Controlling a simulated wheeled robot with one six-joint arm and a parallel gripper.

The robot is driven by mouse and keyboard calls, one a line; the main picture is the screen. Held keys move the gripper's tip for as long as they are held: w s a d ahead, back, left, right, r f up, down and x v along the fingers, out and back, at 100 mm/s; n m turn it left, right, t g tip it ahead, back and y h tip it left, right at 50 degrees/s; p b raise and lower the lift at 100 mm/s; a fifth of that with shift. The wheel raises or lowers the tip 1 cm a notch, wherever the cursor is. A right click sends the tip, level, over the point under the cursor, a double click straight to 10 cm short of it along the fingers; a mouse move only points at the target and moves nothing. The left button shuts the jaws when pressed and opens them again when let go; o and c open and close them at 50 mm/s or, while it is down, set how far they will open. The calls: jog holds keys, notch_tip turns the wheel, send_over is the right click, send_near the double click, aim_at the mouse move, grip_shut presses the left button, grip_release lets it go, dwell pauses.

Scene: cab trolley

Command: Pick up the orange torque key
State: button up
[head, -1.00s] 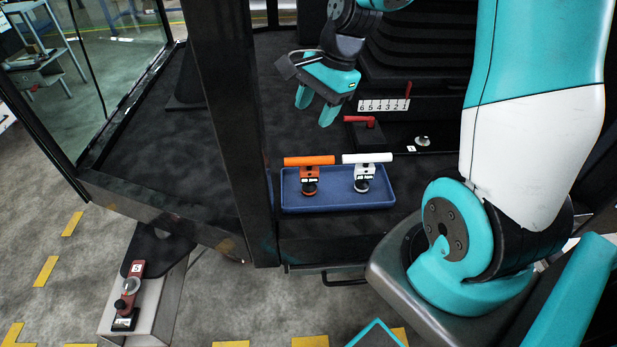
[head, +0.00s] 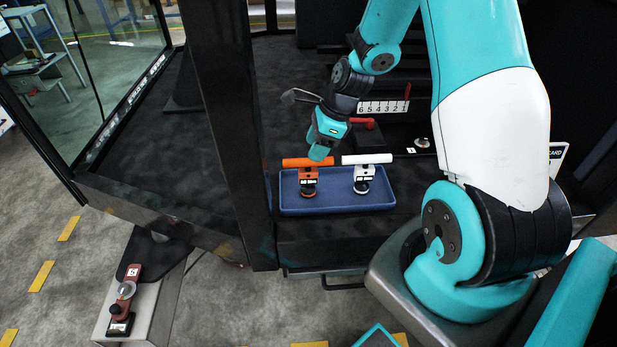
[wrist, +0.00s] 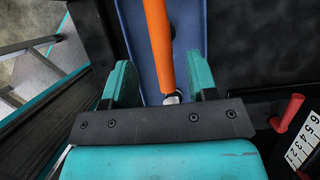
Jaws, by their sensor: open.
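The orange torque key (head: 308,163) stands in the left part of a blue tray (head: 335,208), with its bar-shaped orange handle on top. In the wrist view the orange handle (wrist: 157,40) runs between the two teal fingers, nearer the viewer than the tray. My gripper (head: 319,155) is open and is just above the right end of the orange handle in the head view. The fingers of my gripper (wrist: 160,85) also show in the wrist view, apart from the handle on both sides. A white torque key (head: 366,160) stands in the tray's right part.
A red lever (head: 361,123) and a numbered plate (head: 383,107) are behind the tray. A dark post (head: 228,130) rises left of the tray. A red device (head: 124,298) sits on a stand at lower left. Dark floor left of the post is clear.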

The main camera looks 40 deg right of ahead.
aim_at(308, 162)
jog(key=x, duration=0.5)
jog(key=shift+f, duration=0.35)
jog(key=shift+c, duration=0.5)
grip_shut()
